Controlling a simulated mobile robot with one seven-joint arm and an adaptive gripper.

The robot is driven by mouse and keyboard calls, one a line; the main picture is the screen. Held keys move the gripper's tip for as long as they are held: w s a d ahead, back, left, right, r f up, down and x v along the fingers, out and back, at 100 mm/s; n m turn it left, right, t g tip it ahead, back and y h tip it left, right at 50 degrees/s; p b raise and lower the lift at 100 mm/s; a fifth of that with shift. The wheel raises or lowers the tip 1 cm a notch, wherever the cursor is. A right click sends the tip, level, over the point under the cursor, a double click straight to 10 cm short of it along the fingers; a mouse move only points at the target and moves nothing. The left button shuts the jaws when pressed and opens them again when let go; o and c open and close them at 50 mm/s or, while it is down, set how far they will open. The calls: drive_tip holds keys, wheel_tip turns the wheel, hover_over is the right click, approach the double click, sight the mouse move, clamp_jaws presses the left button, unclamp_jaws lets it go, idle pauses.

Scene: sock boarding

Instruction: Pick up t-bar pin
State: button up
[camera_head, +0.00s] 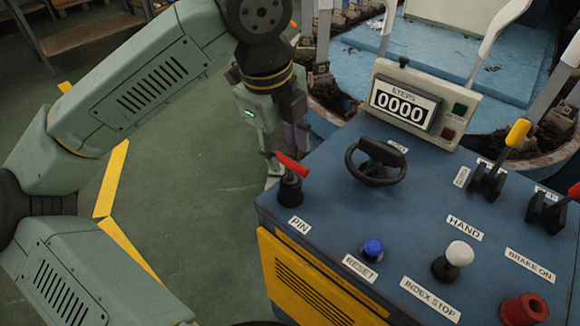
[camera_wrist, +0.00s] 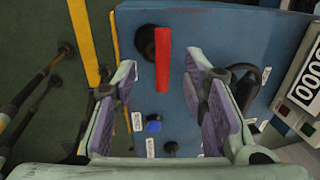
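The t-bar pin has a red bar on top (camera_head: 291,164) and a dark socket below, and stands at the near left corner of the blue console, above the "PIN" label. In the wrist view its red bar (camera_wrist: 163,59) lies between and a little beyond the open fingers. My gripper (camera_wrist: 163,95) is open and empty, with purple pads on both sides. In the head view my gripper (camera_head: 285,145) hangs just behind the pin, and its fingertips are partly hidden by the bar. I cannot tell whether they touch.
The blue console (camera_head: 330,215) carries a black handwheel (camera_head: 376,162), a blue reset button (camera_head: 372,248), a white-knobbed lever (camera_head: 458,255), a red button (camera_head: 524,309) and a yellow-handled lever (camera_head: 517,133). A step counter (camera_head: 403,104) stands behind. Open floor lies left.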

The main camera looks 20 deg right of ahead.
sight(287, 160)
drive_tip(key=f, duration=0.3)
drive_tip(key=f+p, duration=0.1)
drive_tip(key=shift+w+d+f, duration=0.4)
drive_tip(key=shift+c, duration=0.3)
clamp_jaws()
